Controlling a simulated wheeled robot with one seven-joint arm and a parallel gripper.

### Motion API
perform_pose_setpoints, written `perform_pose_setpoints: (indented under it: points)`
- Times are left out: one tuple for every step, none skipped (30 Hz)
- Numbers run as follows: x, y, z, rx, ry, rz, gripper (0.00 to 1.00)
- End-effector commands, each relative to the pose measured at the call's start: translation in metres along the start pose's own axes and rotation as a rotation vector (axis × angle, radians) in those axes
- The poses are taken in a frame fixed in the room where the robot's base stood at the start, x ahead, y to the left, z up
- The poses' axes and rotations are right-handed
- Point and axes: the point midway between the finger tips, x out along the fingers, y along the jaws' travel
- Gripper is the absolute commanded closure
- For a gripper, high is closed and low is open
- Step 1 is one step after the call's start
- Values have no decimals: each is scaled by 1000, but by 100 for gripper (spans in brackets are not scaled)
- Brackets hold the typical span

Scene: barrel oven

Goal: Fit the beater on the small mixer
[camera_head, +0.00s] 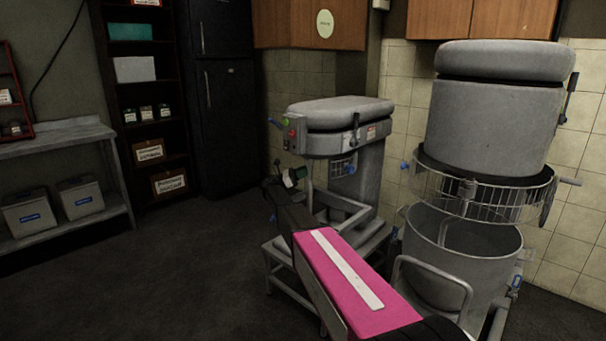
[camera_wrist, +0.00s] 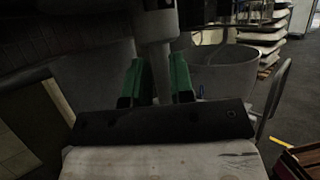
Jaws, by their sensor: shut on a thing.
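The small mixer (camera_head: 338,118) stands right of centre in the head view, grey with a rounded top and buttons on its front left. My gripper (camera_head: 297,177) is at the mixer's front left, below the head. In the wrist view my green-padded fingers (camera_wrist: 156,84) are shut on a grey upright shaft, which I take to be the beater (camera_wrist: 157,62). Its lower part is hidden by my gripper. The shaft's upper end runs up towards dark shapes, and I cannot tell whether it touches the mixer.
The large mixer (camera_head: 497,105) with its wire guard and bowl (camera_head: 432,252) stands close on the right. A shelf with bins (camera_head: 80,197) is at the left. The floor (camera_head: 150,285) at left is clear.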

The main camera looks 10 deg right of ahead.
Motion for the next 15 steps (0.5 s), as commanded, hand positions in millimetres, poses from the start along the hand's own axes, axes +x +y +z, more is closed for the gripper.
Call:
perform_pose_setpoints:
  points:
    - [0,0,1,2,-2,0,100]
    - [0,0,1,2,-3,0,100]
    - [1,-1,1,2,-3,1,100]
    - [1,0,1,2,-3,1,100]
    - [1,0,1,2,-3,1,100]
    - [1,0,1,3,-3,1,100]
    - [1,0,1,3,-3,1,100]
    - [1,0,1,3,-3,2,100]
    - [1,0,1,3,-3,2,65]
    - [1,0,1,3,-3,2,55]
    - [0,0,1,3,-3,2,48]
    - [0,0,1,3,-2,2,48]
    - [0,0,1,3,-2,2,48]
    - [0,0,1,3,-2,2,48]
    - [0,0,1,3,-2,2,48]
